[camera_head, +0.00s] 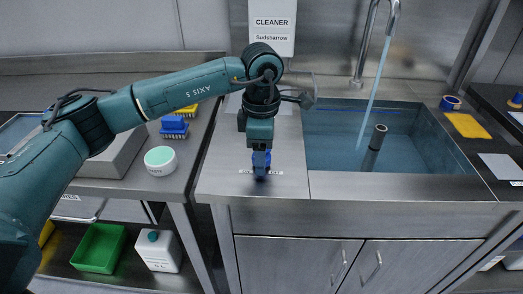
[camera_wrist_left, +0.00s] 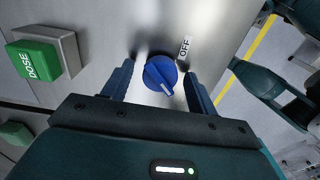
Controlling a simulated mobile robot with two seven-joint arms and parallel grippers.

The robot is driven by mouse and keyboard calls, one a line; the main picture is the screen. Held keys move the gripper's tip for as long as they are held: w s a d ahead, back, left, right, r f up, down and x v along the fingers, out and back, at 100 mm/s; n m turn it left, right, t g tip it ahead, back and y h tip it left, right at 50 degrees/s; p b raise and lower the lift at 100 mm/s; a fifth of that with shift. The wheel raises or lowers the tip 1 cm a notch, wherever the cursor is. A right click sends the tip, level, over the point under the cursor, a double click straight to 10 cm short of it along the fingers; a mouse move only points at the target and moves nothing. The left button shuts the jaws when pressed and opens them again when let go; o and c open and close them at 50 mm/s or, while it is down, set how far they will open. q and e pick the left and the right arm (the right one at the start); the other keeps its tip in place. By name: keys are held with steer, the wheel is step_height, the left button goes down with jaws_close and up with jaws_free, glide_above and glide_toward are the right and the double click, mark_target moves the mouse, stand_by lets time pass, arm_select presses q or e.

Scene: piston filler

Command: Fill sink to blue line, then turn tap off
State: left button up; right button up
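A steel sink (camera_head: 434,185) is set in the counter at right. A thin blue line (camera_head: 329,110) runs along its back wall. Bluish water (camera_head: 330,150) lies in it, its surface apparently below the line; the exact level is hard to read. A tap (camera_head: 369,30) pours a stream (camera_head: 378,75) into it, near a dark grey upright pipe (camera_head: 376,138). My left gripper (camera_head: 261,168) points down at the counter left of the sink. In the left wrist view its blue fingers are open on either side of a blue knob (camera_wrist_left: 160,74), with gaps showing. An OFF label (camera_wrist_left: 185,47) is beside the knob.
A green DOSE button (camera_wrist_left: 34,60) is left of the knob in the wrist view. A white tub with a mint top (camera_head: 160,160), brushes (camera_head: 174,127) and a yellow cloth (camera_head: 467,125) lie around. Cabinets are below.

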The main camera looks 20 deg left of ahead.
steer(key=shift+f, duration=0.1)
arm_select(q)
step_height(320, 180, up, 13)
steer(key=shift+p, duration=0.3)
arm_select(e)
steer(key=shift+a, duration=0.1)
stand_by(0.5)
